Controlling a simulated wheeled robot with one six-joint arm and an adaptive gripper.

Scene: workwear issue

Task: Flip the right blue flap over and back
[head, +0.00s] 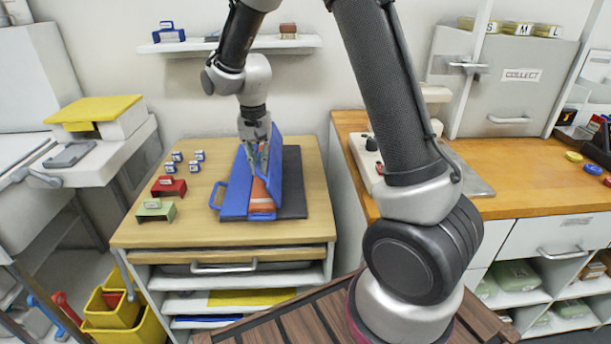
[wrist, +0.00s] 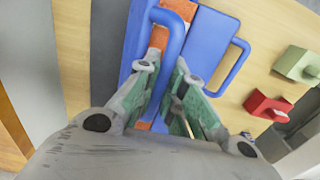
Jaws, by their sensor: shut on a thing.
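The right blue flap (head: 280,165) stands raised, tilted over the middle of the folding board, its face steep to the table. My gripper (head: 262,165) is shut on its handle; in the wrist view the blue handle (wrist: 172,45) passes between the fingers (wrist: 168,76). The left blue flap (head: 234,196) lies flat, with its own handle (head: 216,194) at the left; it also shows in the wrist view (wrist: 207,42). Orange cloth (head: 262,196) lies between the flaps, partly hidden by the raised flap. A dark panel (head: 293,190) lies bare at the right.
A red block (head: 169,187), a green block (head: 155,210) and several small blue-and-white pieces (head: 177,156) sit left of the board on the wooden table (head: 200,236). A shelf (head: 231,45) is on the wall behind. A wooden counter (head: 520,170) stands at the right.

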